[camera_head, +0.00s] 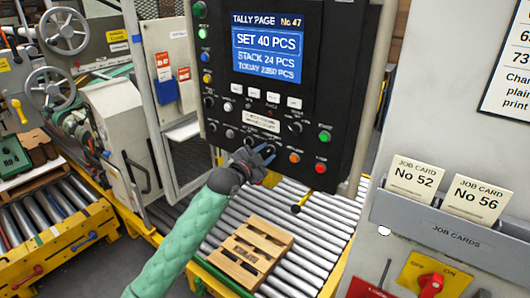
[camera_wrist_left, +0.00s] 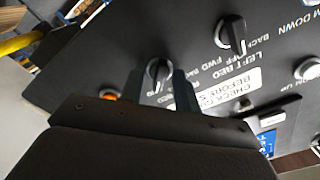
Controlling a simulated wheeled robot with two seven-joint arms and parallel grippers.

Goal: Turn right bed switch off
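The dark control panel (camera_head: 335,95) stands upright in the head view, with rows of buttons and knobs under its blue screen. My left gripper (camera_head: 262,155) is at the panel's lower row. In the left wrist view its two fingers (camera_wrist_left: 160,88) stand apart on either side of a black rotary switch (camera_wrist_left: 158,72) with a white pointer line. This switch's name label is hidden; part of its position lettering shows beside it. I cannot tell if the fingers touch it. The neighbouring switch (camera_wrist_left: 232,34) is labelled LEFT BED, with BACK, OFF and FWD. My right gripper is not in view.
An orange button (camera_head: 294,158) and a red button (camera_head: 321,167) are right of my gripper. Below is a roller conveyor (camera_head: 320,215) with a wooden pallet (camera_head: 250,252). A grey cabinet with a job card holder (camera_head: 455,232) stands at the right.

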